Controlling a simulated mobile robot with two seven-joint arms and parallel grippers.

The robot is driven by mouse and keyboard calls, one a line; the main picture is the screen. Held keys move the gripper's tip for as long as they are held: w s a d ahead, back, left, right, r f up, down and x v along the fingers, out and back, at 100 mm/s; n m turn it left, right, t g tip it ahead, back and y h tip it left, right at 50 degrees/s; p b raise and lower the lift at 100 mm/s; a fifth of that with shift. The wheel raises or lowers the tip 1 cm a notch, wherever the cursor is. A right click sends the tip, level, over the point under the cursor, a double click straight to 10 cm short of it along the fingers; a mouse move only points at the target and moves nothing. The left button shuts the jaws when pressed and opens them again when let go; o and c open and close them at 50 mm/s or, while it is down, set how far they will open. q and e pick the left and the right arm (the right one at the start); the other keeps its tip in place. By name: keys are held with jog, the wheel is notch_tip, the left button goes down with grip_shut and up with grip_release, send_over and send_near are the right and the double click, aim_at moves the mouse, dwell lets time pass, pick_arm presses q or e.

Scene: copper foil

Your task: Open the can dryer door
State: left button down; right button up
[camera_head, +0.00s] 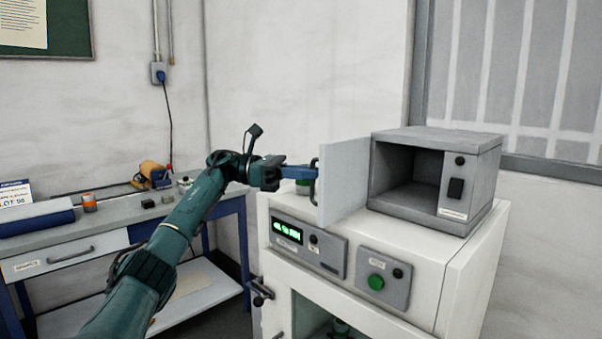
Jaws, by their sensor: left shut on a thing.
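The can dryer is a small grey box (436,142) on top of a white cabinet. Its door (345,182) stands swung out to the left, and the dark, empty-looking inside shows. A black handle (314,182) is on the door's outer side. My left gripper (312,173) reaches in from the left with its blue fingers at this handle, shut on it. The fingertips are small in view and partly merge with the handle. My right gripper is not in view.
The white cabinet (455,275) below carries a green display, knobs and a green button (376,282). A workbench (110,222) with several small items is at the left.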

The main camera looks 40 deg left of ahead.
pick_arm(q)
jog(key=shift+w+d+r, duration=0.1)
jog(key=shift+w+d, duration=0.05)
jog(key=shift+w, duration=0.1)
jog(key=c, duration=1.9)
grip_release()
jog(key=shift+w, duration=0.1)
jog(key=shift+c, duration=0.2)
jog(key=o, duration=0.3)
jog(key=shift+w+d, duration=0.25)
jog(key=shift+w, duration=0.15)
jog(key=shift+o, duration=0.5)
jog(key=shift+s+a+f, duration=0.1)
jog(key=shift+f, duration=0.1)
jog(key=shift+s+a, duration=0.1)
jog(key=p+v, duration=0.1)
jog(key=v, duration=1.2)
jog(key=shift+p, duration=0.3)
